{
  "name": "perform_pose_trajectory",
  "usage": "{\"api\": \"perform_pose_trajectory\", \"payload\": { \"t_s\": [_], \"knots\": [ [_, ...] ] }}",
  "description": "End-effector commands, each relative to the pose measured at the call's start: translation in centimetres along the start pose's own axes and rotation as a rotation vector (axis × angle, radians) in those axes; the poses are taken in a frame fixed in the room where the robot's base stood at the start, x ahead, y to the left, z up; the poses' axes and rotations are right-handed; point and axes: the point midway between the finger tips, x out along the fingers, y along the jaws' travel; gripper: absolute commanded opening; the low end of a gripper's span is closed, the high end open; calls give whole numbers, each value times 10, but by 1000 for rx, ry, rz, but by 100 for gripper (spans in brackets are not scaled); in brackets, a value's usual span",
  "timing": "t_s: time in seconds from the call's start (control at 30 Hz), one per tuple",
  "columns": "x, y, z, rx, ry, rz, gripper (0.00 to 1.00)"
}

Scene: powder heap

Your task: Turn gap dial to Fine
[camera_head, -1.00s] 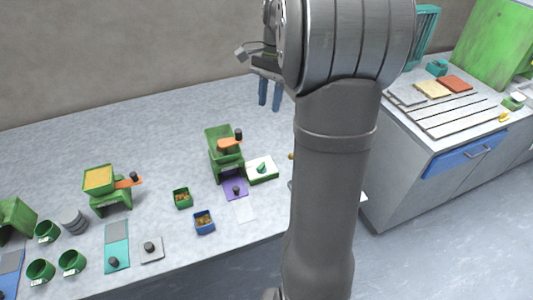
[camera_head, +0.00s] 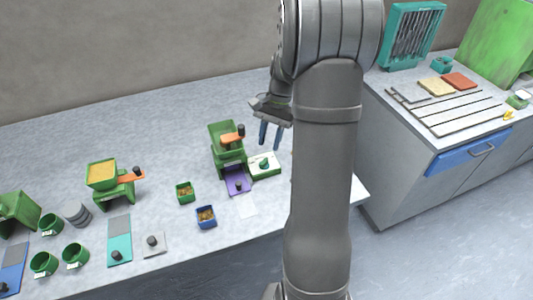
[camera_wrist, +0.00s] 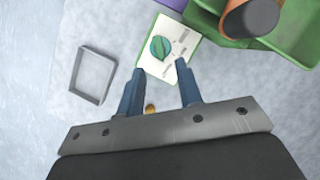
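The gap dial (camera_wrist: 160,47) is a round green knob with a ridge on a white labelled plate (camera_wrist: 182,48). It also shows in the head view (camera_head: 264,162), on a green-edged box beside the green grinder (camera_head: 228,148) with an orange crank. The labels are too small to read. My gripper (camera_wrist: 158,85) has two blue fingers, apart and with nothing between them. In the head view my gripper (camera_head: 270,135) hangs above and behind the dial. In the wrist view the dial lies just beyond the fingertips, roughly between them.
A grey rectangular frame (camera_wrist: 92,75) lies left of the dial in the wrist view. The grinder's crank knob (camera_wrist: 250,17) stands close on the right.

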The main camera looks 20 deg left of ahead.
Motion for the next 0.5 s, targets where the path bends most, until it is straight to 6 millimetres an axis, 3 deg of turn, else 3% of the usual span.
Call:
{"api": "perform_pose_trajectory", "payload": {
  "t_s": [0.2,0.5],
  "knots": [
    [37,0,0,1,-2,2,33],
    [52,0,0,1,1,0,33]
  ]
}}
